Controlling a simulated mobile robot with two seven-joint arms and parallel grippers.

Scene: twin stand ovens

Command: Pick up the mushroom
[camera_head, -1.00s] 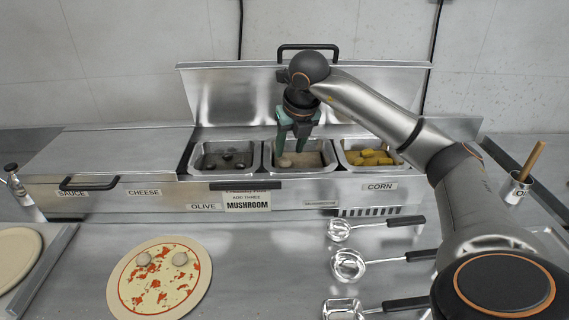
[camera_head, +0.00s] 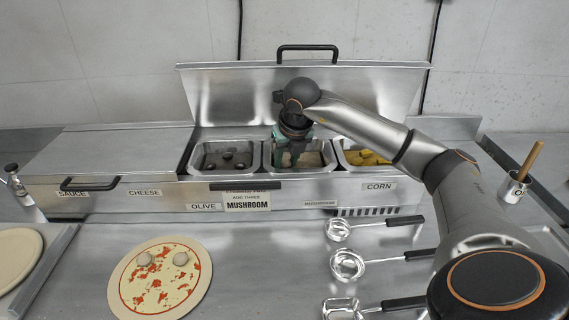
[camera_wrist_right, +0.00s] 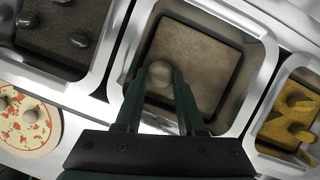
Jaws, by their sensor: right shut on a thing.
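My right gripper (camera_head: 287,160) reaches down into the middle pan (camera_head: 325,168), behind the MUSHROOM label (camera_head: 247,206). In the right wrist view the gripper (camera_wrist_right: 157,76) is shut on a round, pale mushroom (camera_wrist_right: 160,73), with one finger on each side. The mushroom is in the pan near its front side; the rest of the pan floor looks bare and brown. In the head view I cannot make the mushroom out behind the fingers. A pizza (camera_head: 160,290) with sauce, cheese and two pale mushrooms (camera_head: 180,258) lies on the counter. My left gripper is not in view.
A pan of olives (camera_head: 226,160) is left of the middle pan, and a pan of corn (camera_head: 366,157) is right. A raised lid (camera_head: 240,95) stands behind. Several ladles (camera_head: 349,264) lie on the front counter. A cup (camera_head: 515,188) stands at the right.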

